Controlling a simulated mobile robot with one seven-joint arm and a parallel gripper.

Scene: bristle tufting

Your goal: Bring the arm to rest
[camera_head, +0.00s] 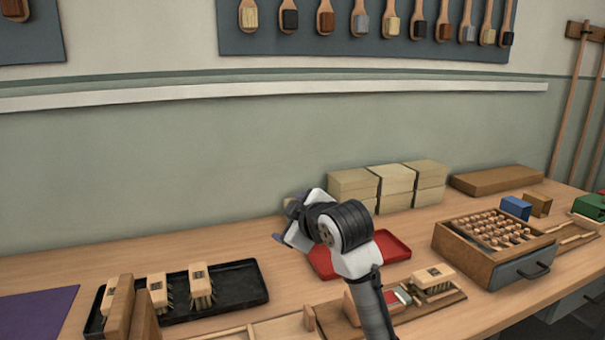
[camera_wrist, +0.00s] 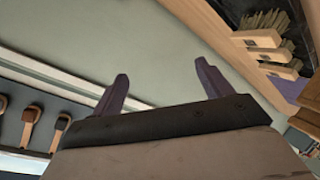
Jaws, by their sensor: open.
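My gripper (camera_wrist: 160,85) shows in the wrist view with its two purple fingers spread apart and nothing between them. In the head view my arm rises from the front edge and bends over the bench, above and in front of the red tray (camera_head: 392,247). My gripper end (camera_head: 283,232) points away to the left there and is mostly hidden behind my own wrist. It appears raised above the bench and apart from the objects.
A black tray (camera_head: 235,290) with several brushes lies at the left. Stacked wooden blocks (camera_head: 393,185) stand behind the red tray. A wooden box (camera_head: 470,262) with a drawer is at the right. A brush (camera_head: 433,280) lies near my arm. Bench space between the trays is partly clear.

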